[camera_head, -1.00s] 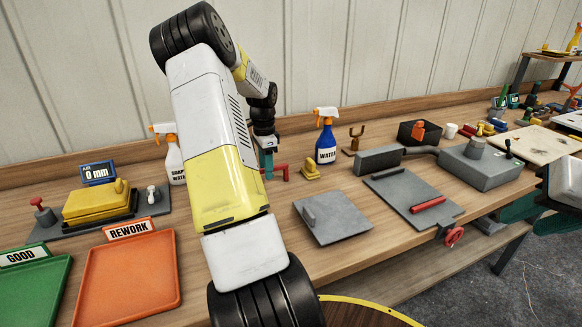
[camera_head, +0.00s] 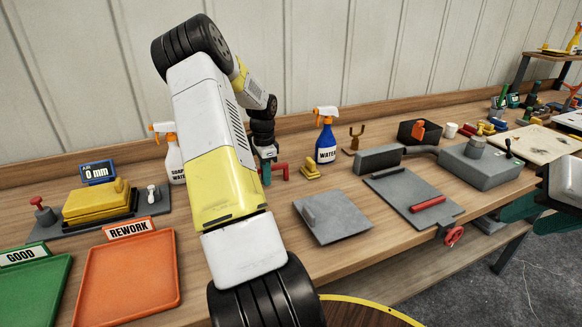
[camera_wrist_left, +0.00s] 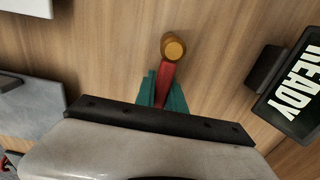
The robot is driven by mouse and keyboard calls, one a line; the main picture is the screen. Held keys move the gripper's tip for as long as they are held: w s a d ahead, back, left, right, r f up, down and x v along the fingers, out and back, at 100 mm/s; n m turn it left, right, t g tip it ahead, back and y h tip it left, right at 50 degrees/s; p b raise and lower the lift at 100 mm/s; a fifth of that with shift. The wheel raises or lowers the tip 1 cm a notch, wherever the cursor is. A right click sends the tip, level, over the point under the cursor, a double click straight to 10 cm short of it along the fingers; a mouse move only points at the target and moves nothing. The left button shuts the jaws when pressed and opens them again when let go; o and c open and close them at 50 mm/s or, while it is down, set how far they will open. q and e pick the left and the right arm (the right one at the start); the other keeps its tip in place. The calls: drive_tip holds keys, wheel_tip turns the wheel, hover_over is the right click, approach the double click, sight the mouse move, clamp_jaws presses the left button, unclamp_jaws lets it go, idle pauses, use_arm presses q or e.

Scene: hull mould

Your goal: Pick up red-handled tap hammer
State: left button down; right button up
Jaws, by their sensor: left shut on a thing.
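The red-handled tap hammer (camera_head: 280,167) is at my left gripper (camera_head: 267,172), left of the water spray bottle. In the left wrist view, the hammer's red handle (camera_wrist_left: 165,77) lies between the two teal fingers of my left gripper (camera_wrist_left: 162,92), which is shut on it. The hammer's round, brass-coloured head (camera_wrist_left: 173,47) sticks out beyond the fingertips. The bench top shows below it, and I cannot tell the gap. My right gripper (camera_head: 537,214) is at the right edge of the head view, with its dark green fingers spread and nothing between them.
The water bottle (camera_head: 326,140), a yellow block (camera_head: 311,172) and a forked stand (camera_head: 355,139) are right of the hammer. A soapy-water bottle (camera_head: 174,160) is left. A grey plate (camera_head: 331,220) lies in front. The orange rework tray (camera_head: 125,278) is front left.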

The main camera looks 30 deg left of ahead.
use_arm(q)
drive_tip(key=shift+r, duration=0.15)
wheel_tip(320, 180, up, 3)
drive_tip(key=shift+r, duration=0.2)
drive_tip(key=s+d, duration=0.1)
drive_tip(key=s, duration=0.4)
drive_tip(key=s+d+r, duration=0.1)
drive_tip(key=s+d, duration=0.1)
drive_tip(key=s, duration=0.3)
drive_tip(key=s+d, duration=0.2)
drive_tip(key=s, duration=0.3)
drive_tip(key=shift+d+r, duration=0.15)
drive_tip(key=shift+d, duration=0.1)
